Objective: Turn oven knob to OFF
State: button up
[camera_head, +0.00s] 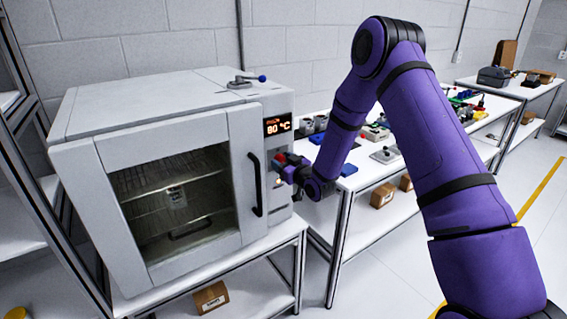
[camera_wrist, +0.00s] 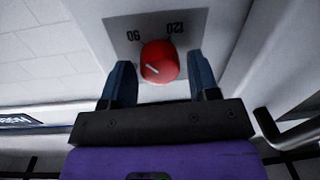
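The oven (camera_head: 180,165) is a white box with a glass door and a black vertical handle. Its display (camera_head: 277,125) reads about 80 °C. The knob (camera_wrist: 159,62) is red with a white pointer line, on a grey plate marked 90 and 120 in the wrist view. The wrist view is turned, so the numbers look upside down; no OFF mark shows. My gripper (camera_wrist: 163,84) is open, with one dark blue finger on each side of the knob and gaps between. In the head view my gripper (camera_head: 284,172) is at the oven's right front panel and hides most of the knob.
The door handle (camera_head: 256,184) is just left of my gripper, and shows in the wrist view (camera_wrist: 284,130) at the right. A lever valve (camera_head: 246,80) sits on the oven top. A white table (camera_head: 370,178) with several small parts stands to the right.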

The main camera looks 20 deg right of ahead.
jog(key=c, duration=0.7)
jog(key=shift+o, duration=0.2)
